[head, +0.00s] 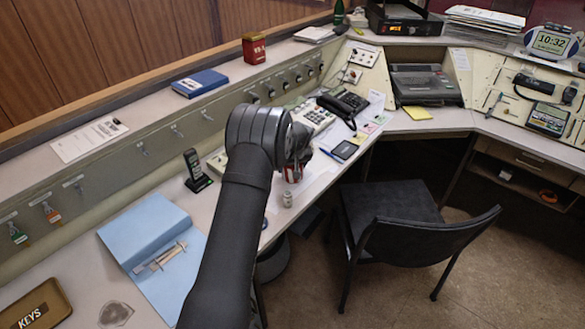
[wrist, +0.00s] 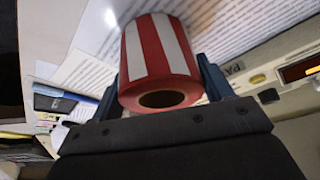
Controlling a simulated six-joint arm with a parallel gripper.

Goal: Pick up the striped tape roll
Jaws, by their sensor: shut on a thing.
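The red-and-white striped tape roll (wrist: 158,52) shows large in the wrist view, its open core facing the camera. My gripper (wrist: 162,78) has a blue finger on either side of the roll and is shut on it. In the head view, a small red part of the roll (head: 292,173) shows below my gripper (head: 296,168), over the desk near its front edge. My wrist hides most of the roll there. Printed white sheets (wrist: 228,32) lie behind the roll in the wrist view. I cannot tell whether the roll touches the desk.
A small can (head: 287,199) stands close by at the desk's front edge. A black handset (head: 196,170) stands upright to the left, and a desk telephone (head: 343,105) sits beyond. A blue folder (head: 150,240) lies at the left front. A black chair (head: 400,215) stands right of the desk.

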